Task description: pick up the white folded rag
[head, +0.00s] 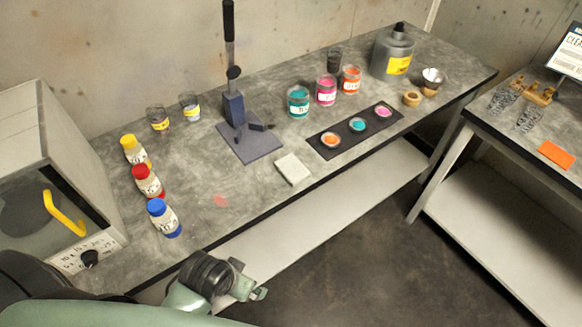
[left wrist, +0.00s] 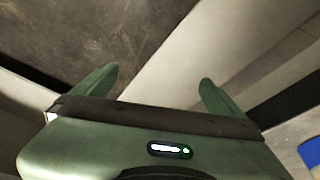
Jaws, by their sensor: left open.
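The white folded rag (head: 293,169) lies flat on the grey bench, close to its front edge, in the head view. It is right of the dark base plate of the lever press and left of the black strip of paint lids. My left gripper (head: 258,281) is in front of the bench, below and left of the rag, and apart from it. In the left wrist view the left gripper (left wrist: 158,82) is open and empty, with floor and the lower shelf beyond its fingers. The rag is not seen in the left wrist view. My right gripper is not in view.
The lever press (head: 235,110) stands behind the rag. The black strip (head: 343,144) holds three lids. Bottles with yellow, red and blue caps (head: 163,217) stand at the left, by a box with a yellow handle (head: 66,212). The bench front around the rag is clear.

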